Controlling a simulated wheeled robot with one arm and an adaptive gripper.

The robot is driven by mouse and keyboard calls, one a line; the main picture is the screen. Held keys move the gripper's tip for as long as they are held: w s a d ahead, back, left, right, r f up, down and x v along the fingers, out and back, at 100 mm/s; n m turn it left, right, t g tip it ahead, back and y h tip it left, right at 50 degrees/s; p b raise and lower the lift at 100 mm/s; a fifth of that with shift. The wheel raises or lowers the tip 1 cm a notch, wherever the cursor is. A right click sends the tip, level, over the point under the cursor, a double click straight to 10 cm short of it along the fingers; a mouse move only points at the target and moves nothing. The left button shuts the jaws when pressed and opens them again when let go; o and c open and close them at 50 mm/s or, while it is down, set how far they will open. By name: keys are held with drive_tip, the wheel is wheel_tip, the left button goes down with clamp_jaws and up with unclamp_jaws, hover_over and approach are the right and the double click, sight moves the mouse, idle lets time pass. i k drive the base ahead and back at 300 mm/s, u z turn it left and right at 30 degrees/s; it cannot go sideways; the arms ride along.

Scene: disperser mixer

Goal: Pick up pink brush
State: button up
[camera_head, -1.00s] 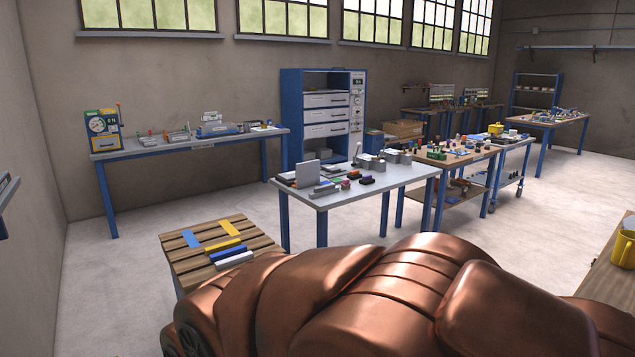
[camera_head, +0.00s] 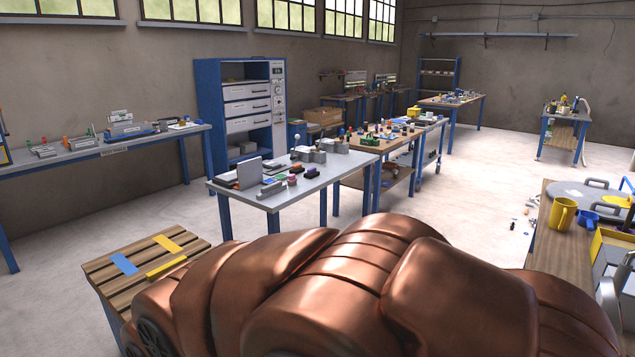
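I cannot make out a pink brush for certain. A small pinkish item (camera_head: 292,180) sits on the grey-topped table (camera_head: 322,178) in the middle, too small to identify. My own copper-coloured arm fills the lower middle of the view. My gripper is not in view, so its state does not show.
A slatted wooden stand (camera_head: 108,268) with blue and yellow bars is at lower left. A workbench (camera_head: 557,250) with a yellow mug (camera_head: 562,213) is at right. A blue cabinet (camera_head: 240,112) stands behind. Pale floor (camera_head: 465,190) is open between the tables, with small scattered bits near the right bench.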

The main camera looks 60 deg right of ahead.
sight(292, 181)
drive_tip(key=z, duration=1.85)
drive_tip(key=i, duration=3.6)
drive_tip(key=u, duration=1.75)
